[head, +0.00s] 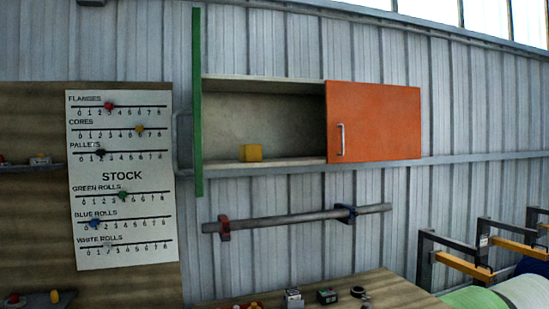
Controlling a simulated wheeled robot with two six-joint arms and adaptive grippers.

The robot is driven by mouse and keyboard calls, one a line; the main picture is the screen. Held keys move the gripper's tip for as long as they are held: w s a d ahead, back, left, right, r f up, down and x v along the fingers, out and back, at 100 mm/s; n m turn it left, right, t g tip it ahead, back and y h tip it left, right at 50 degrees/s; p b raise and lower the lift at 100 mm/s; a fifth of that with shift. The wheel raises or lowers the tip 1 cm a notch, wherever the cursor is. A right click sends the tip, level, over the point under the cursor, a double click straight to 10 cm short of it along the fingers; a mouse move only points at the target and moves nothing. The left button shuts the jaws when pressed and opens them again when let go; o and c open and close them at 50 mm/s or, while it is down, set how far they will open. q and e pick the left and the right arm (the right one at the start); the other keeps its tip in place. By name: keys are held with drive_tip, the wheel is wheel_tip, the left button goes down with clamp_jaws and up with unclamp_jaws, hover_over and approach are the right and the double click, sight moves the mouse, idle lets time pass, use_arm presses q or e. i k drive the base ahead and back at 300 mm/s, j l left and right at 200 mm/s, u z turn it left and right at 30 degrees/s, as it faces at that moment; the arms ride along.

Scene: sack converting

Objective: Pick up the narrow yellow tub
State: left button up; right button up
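A small yellow block-shaped container (250,153) stands on the floor of the open left half of a wall cabinet (265,83). It looks like the yellow tub, but I cannot tell how narrow it is or whether it is open on top. The cabinet's green door (198,100) is swung open and seen nearly edge-on at the left. Its orange door (375,120) with a metal handle (340,139) covers the right half, hiding what is behind it. Neither of my grippers is in view.
Below the cabinet a grey bar (290,219) runs along the wall in red and blue holders. A wooden table (390,289) with several small items is at the bottom. A stock board (122,180) hangs left; rolls (525,291) and yellow-armed racks stand right.

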sight(248, 153)
drive_tip(key=i+l+u, duration=0.1)
drive_tip(key=u, duration=0.45)
drive_tip(key=i+l+u, duration=0.25)
drive_tip(key=l, duration=0.8)
drive_tip(key=i+l+u, duration=0.25)
drive_tip(key=l, duration=0.85)
drive_tip(key=l+u, duration=0.2)
drive_tip(key=l, duration=0.9)
drive_tip(key=k, duration=0.05)
